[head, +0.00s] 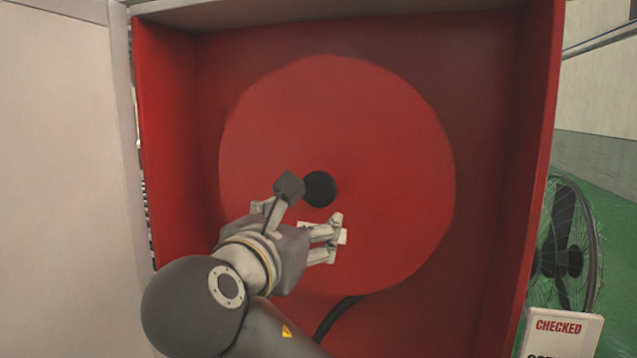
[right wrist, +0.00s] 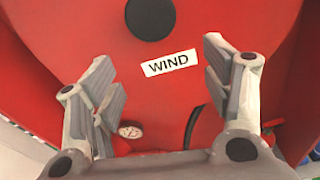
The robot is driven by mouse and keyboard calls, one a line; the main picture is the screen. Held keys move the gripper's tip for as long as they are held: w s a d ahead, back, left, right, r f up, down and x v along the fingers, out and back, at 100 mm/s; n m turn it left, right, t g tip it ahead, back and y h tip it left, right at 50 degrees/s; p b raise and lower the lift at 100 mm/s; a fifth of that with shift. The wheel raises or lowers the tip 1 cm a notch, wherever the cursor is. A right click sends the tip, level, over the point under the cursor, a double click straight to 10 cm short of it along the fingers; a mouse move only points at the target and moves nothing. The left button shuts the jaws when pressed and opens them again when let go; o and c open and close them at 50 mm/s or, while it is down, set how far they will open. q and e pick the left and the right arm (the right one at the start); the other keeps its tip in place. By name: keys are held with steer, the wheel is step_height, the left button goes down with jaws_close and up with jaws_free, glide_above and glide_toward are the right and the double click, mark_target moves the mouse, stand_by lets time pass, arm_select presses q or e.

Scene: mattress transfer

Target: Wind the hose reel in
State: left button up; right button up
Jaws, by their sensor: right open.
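The hose reel (head: 400,150) is a large red disc facing me inside an open red cabinet. A round black piece (head: 320,189) sits near the disc's middle; it also shows at the top of the right wrist view (right wrist: 150,18). I cannot tell whether it is a knob or the hub. A white label reading WIND (right wrist: 170,63) is on the disc below it. My right gripper (head: 331,238) is open and empty in front of the label, below the black piece, and partly hides the label in the head view. My left gripper is out of view.
The red cabinet's right wall (head: 535,150) and the pale panel on the left (head: 60,170) flank the reel. A black hose (head: 335,315) hangs below the disc. A small gauge (right wrist: 130,130) shows low down. A fan (head: 570,245) and a CHECKED sign (head: 560,330) stand outside at right.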

mark_target(318, 188)
step_height(318, 188, up, 4)
steer(key=s+n+t, duration=0.1)
steer(key=s, duration=0.1)
steer(key=shift+h, duration=0.3)
steer(key=p+x, duration=0.2)
steer(key=x, duration=0.2)
steer(key=p+x, duration=0.3)
steer(key=x, duration=0.2)
steer(key=shift+w+a+f, duration=0.15)
steer(key=shift+w, duration=0.15)
steer(key=shift+w+f, duration=0.2)
steer(key=shift+w, duration=0.4)
steer(key=shift+c, duration=0.5)
steer(key=c, duration=1.3)
